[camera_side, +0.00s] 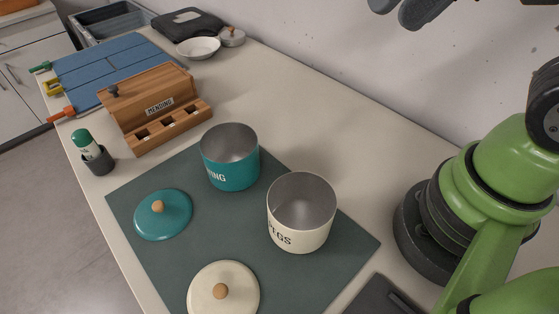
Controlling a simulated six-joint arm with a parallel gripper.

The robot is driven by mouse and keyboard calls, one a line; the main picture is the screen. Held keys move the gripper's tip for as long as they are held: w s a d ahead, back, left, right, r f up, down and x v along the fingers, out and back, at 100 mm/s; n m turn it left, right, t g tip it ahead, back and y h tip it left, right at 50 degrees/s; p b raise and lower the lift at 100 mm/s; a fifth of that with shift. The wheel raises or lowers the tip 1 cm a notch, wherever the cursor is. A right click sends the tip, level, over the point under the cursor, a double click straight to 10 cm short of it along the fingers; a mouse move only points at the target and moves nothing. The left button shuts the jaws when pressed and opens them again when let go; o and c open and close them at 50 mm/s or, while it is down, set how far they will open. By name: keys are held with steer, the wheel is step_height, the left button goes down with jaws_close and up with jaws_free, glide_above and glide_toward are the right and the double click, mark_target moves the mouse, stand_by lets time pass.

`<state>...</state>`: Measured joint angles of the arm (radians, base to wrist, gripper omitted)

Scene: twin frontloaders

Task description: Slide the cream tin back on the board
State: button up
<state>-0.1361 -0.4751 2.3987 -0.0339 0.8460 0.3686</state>
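The cream tin (301,226), lettered in part "PEGS", stands upright and open on the dark green board (243,212), toward its right side. Its inside looks empty from here. A cream lid (205,293) with a wooden knob lies flat on the board near the front edge of the picture. A teal tin (231,170) stands open behind and to the left of the cream tin, with a small gap between them. A teal lid (163,222) with a wooden knob lies flat at the board's left. At the top edge, a grey part of my arm shows, but my gripper's fingertips cannot be made out.
Blue panels (110,65), a white bowl (198,48) and a black case lie farther back. The wall runs along the right.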

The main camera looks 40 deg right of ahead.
steer(key=w+a+f+m+g, duration=0.3)
steer(key=w+a+f+m, duration=0.1)
steer(key=w+a+f, duration=0.15)
steer(key=m+g+h, duration=0.2)
steer(key=m, duration=0.2)
glide_above(275, 213)
steer(key=f, duration=1.1)
steer(key=shift+w+d, duration=0.1)
steer(key=shift+d, duration=0.1)
steer(key=shift+a+f+m+g, duration=0.2)
steer(key=shift+f+m+g, duration=0.1)
steer(key=shift+f, duration=0.1)
step_height(275, 213, down, 10)
jaws_close()
